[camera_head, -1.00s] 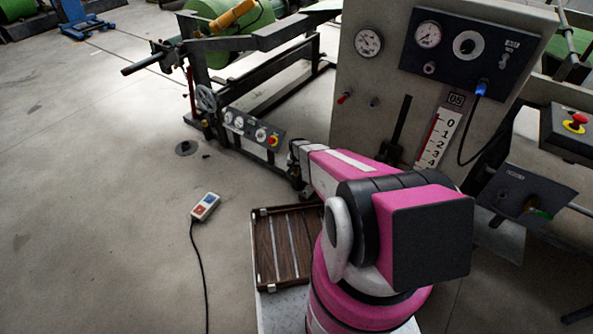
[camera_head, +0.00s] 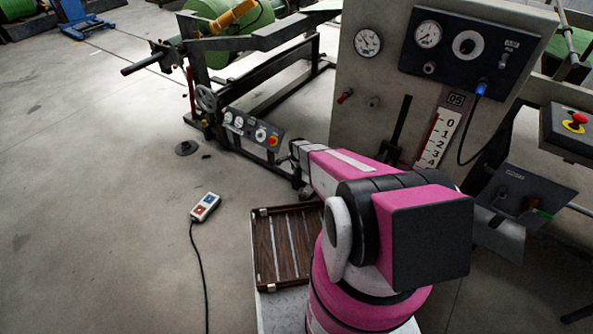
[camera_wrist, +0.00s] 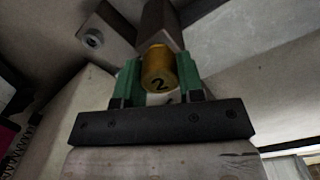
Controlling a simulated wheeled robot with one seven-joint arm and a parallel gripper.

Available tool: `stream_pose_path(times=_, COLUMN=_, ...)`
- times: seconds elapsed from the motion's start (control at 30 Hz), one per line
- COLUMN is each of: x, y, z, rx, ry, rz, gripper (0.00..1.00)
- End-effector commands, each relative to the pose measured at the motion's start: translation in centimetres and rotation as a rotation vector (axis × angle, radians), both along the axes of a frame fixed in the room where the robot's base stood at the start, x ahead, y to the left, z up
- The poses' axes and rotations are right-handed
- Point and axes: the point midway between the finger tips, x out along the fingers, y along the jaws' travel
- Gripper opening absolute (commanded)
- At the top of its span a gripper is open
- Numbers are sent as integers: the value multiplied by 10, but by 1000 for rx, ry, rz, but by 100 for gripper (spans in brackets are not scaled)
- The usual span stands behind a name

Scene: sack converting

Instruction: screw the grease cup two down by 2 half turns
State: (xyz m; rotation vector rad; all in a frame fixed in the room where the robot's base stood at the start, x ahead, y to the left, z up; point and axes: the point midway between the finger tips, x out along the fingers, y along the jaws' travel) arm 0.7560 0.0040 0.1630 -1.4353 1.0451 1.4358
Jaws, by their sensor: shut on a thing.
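The grease cup two is a brass cylinder (camera_wrist: 158,68) with a black "2" on its end face, in the middle of the wrist view. It sits below a dark square bar. My gripper (camera_wrist: 159,80) has green fingers, one on each side of the cup, and is shut on it. A dark mark shows just below the cup, partly hidden by the gripper's black bar. In the head view my arm reaches away toward the machine frame, and the cup cannot be made out there.
A gauge panel (camera_head: 252,130) with a red button is on the machine frame beyond my arm. A tall grey cabinet (camera_head: 375,85) stands to the right. A slatted brown tray (camera_head: 265,270) lies beside my arm. A pendant (camera_head: 205,207) with a cable is on the floor, which is open to the left.

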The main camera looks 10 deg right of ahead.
Motion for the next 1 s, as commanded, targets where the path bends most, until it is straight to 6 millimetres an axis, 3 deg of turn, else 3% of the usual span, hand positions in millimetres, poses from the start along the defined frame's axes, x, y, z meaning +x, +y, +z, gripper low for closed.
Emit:
stream_pose_path(times=0.4, x=0, y=0, z=1, rx=0, ry=0, rz=-213, gripper=12)
stream_pose_path(times=1.0, x=0, y=0, z=1, rx=0, ry=0, rz=-250, gripper=12)
